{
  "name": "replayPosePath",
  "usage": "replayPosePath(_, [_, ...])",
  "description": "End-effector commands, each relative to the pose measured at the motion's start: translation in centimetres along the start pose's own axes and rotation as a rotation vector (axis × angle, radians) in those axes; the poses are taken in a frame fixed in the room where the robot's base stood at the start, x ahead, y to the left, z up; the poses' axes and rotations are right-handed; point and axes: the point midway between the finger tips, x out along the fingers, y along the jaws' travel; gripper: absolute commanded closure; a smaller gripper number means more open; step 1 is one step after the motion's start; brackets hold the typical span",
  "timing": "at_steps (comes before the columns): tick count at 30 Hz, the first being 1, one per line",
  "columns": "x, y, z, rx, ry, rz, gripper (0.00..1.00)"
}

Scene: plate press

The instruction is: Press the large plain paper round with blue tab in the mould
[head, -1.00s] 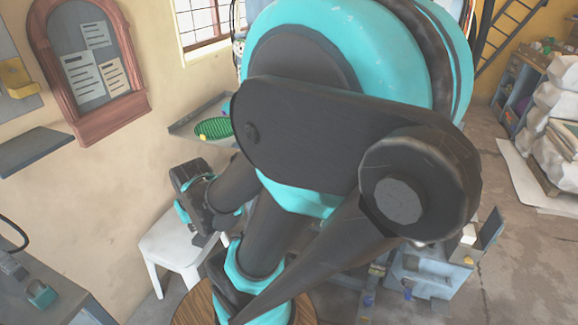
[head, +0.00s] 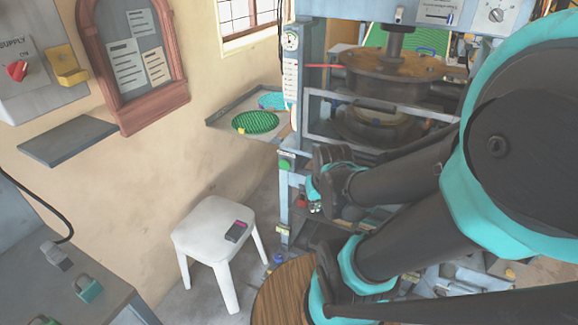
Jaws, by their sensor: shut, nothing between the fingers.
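The press (head: 310,60) stands at the centre right, with a round dark upper platen on a vertical ram. Below it, behind a grey guard frame (head: 318,128), a pale round area (head: 378,117) shows in what looks like the mould; my arm hides part of it. I cannot make out a large plain paper round with a blue tab. My gripper (head: 315,206), turquoise and black, is shut and empty. It is in front of the press's lower left, near a green button (head: 285,164).
A wall shelf (head: 222,118) holds a green patterned round (head: 256,122) with a yellow tab and a turquoise patterned round (head: 272,100). A white stool (head: 205,222) bears a small dark device (head: 236,231). A grey bench with a padlock (head: 88,289) is at lower left.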

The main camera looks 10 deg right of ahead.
Motion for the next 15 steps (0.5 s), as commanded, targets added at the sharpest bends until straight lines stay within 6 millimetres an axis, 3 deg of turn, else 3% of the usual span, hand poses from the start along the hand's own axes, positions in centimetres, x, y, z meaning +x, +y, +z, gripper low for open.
replayPosePath(4, [0.0,-0.1,-0.7,-0.063,-0.004,0.004,1.0])
replayPosePath(7, [0.0,-0.3,-2.4,-0.217,-0.013,0.013,1.0])
replayPosePath(15, [1.3,-1.8,-10.2,-0.981,-0.077,0.049,1.0])
